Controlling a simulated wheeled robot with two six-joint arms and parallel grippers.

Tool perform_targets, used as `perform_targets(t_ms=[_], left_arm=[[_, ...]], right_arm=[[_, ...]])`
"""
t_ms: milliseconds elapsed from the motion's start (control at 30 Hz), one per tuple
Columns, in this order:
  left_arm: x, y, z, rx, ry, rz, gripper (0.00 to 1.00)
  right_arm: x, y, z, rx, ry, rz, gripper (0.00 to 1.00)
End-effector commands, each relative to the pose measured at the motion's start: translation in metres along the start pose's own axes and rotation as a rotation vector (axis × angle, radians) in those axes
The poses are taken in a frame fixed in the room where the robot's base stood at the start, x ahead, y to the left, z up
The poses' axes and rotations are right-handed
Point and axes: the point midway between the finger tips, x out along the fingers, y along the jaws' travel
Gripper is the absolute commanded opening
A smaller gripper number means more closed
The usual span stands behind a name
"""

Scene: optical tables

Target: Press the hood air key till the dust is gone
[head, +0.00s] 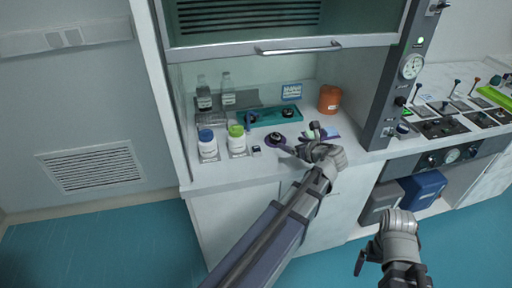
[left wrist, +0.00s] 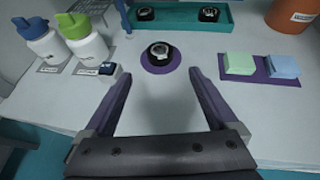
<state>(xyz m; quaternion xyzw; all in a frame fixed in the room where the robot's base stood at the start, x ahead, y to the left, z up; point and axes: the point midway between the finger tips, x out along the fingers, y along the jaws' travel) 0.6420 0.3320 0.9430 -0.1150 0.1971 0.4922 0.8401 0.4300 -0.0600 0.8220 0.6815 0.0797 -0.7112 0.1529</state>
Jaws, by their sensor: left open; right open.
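A black ring-mounted round optic (head: 277,137) lies on a purple round mat inside the fume hood; it also shows in the left wrist view (left wrist: 160,53). I cannot make out dust on it. A small dark blue key-like block (left wrist: 108,69) sits on a labelled plate left of it, also in the head view (head: 256,149). My left gripper (head: 299,141) is open and empty above the hood's worktop, its fingers (left wrist: 158,78) on the near side of the optic, touching nothing visible. My right gripper (head: 381,250) is open and empty, low in front of the cabinets.
Two white bottles, blue-capped (head: 207,145) and green-capped (head: 237,140), stand left of the block. A teal tray (head: 270,117) with round mounts and an orange container (head: 329,99) are behind. Green (left wrist: 239,64) and blue (left wrist: 283,66) blocks lie right. The sash (head: 300,47) is raised.

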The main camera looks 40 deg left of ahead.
Motion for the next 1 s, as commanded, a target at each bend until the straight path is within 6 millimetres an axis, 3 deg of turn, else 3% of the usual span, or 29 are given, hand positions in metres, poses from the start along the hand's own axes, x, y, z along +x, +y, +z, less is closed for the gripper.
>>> perform_targets(t_ms=[67,800,1000], left_arm=[[0.0,0.0,0.0,0.0,0.0,0.0,0.82],[0.0,0.0,0.0,0.0,0.0,0.0,0.0],[0.0,0.0,0.0,0.0,0.0,0.0,0.0]], right_arm=[[0.0,0.0,0.0,0.0,0.0,0.0,0.96],[0.0,0.0,0.0,0.0,0.0,0.0,0.96],[0.0,0.0,0.0,0.0,0.0,0.0,0.96]])
